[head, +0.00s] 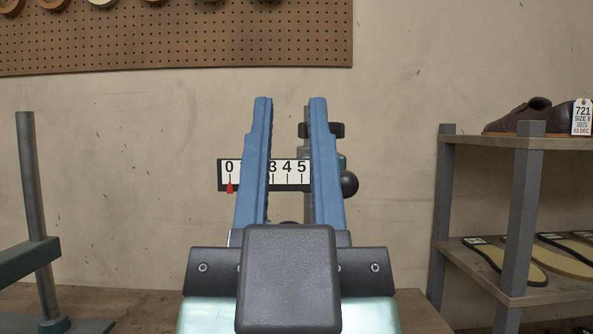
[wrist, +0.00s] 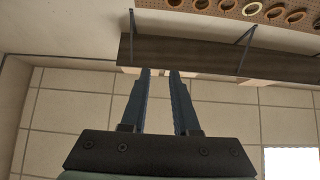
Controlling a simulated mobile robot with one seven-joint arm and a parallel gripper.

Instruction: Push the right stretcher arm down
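My gripper (head: 290,101) is open and empty in the middle of the head view, its two blue fingers pointing up. It also shows open in the wrist view (wrist: 160,73). Behind the fingers is a white number scale (head: 293,174) with a red pointer (head: 230,188) at 0. A black ball knob (head: 349,184) sticks out just right of the right finger. A dark clamp-like part (head: 337,130) is above it, partly behind that finger. My gripper hides most of this device, and I cannot make out which part is the right stretcher arm.
A grey post (head: 33,180) on a dark stand is at left. A shelf rack (head: 442,210) with shoes (head: 519,115) and soles (head: 507,262) stands at right. A pegboard (head: 180,45) is on the wall. The wrist view shows a dark shelf (wrist: 190,52) with brackets and a tiled surface.

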